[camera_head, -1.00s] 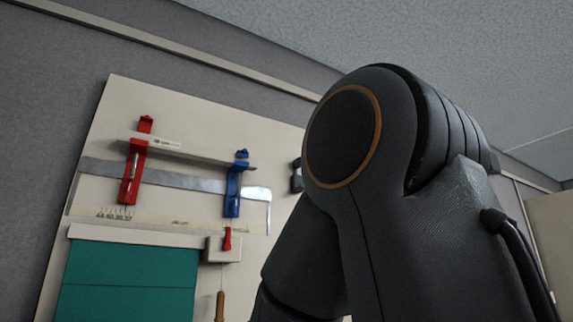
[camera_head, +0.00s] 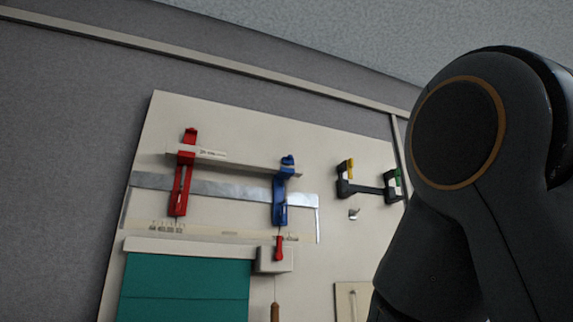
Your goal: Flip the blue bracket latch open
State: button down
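The blue bracket (camera_head: 279,203) is on the upper part of a cream wall board, at the right end of a thin rail. Its small blue top piece (camera_head: 287,166) sits at the rail, and the longer blue body hangs below it, over a metal strip. Whether its latch is open or closed cannot be made out at this size. A similar red bracket (camera_head: 181,188) is to its left. My gripper is not in view; only my dark arm shows on the right, apart from the bracket in the picture.
The cream board (camera_head: 345,240) also carries a metal strip (camera_head: 234,190), a teal panel (camera_head: 185,288), a small red-handled item (camera_head: 279,248) and a black holder with yellow and green ends (camera_head: 366,187). My arm covers the right side of the view.

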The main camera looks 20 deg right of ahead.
aim_at(289, 160)
jog(key=u, duration=0.9)
jog(key=k, duration=0.6)
jog(key=z, duration=0.7)
